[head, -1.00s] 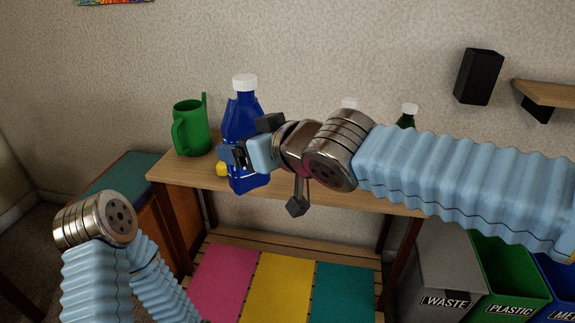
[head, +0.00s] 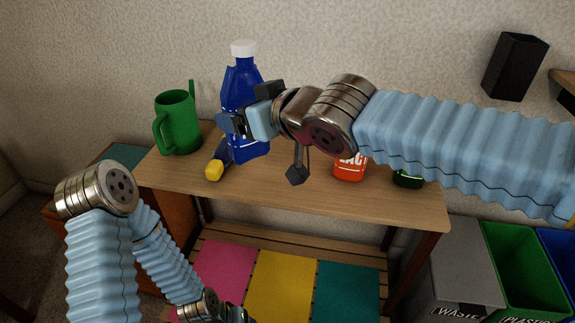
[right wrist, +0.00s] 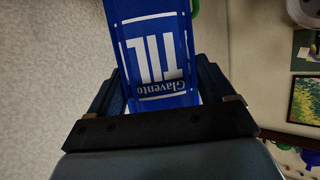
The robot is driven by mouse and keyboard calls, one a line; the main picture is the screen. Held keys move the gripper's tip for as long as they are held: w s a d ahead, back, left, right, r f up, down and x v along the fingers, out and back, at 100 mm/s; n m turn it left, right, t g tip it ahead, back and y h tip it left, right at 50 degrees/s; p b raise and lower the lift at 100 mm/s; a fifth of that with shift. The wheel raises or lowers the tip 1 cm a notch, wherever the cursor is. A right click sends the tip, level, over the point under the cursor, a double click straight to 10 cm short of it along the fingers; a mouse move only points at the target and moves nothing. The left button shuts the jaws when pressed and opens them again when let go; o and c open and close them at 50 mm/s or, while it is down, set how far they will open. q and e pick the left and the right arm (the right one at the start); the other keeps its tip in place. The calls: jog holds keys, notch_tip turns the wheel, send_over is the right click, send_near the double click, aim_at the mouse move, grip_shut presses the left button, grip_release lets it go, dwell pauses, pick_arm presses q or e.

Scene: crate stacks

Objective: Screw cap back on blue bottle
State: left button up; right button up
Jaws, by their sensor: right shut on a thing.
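The blue bottle (head: 244,82) is upright over the wooden table, with a white cap (head: 243,48) on its top. I cannot tell whether its base touches the tabletop or how tightly the cap sits. My right gripper (head: 234,124) is shut on the bottle's body from the right. In the right wrist view the bottle's blue and white label (right wrist: 160,60) lies between the two fingers (right wrist: 162,92). My left arm comes in at the lower left; its gripper (head: 235,314) is low at the bottom edge, below the tabletop in the picture, with its fingers cut off.
On the table (head: 290,194) are a green watering can (head: 178,125), a yellow-ended dark object (head: 214,170), an orange-red bottle (head: 349,171) and a dark green item (head: 408,180), partly hidden by my right arm. Bins (head: 452,270) stand at the lower right. The front right tabletop is clear.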

jog(key=w+d+f+p, duration=0.6)
jog(key=w+f+p, duration=0.2)
jog(key=w, duration=0.3)
jog(key=shift+w+f, duration=0.4)
jog(key=shift+f, duration=0.1)
jog(key=f, duration=0.4)
jog(key=shift+w+d+b, duration=0.1)
jog(key=shift+w+b, duration=0.25)
jog(key=shift+b, duration=0.05)
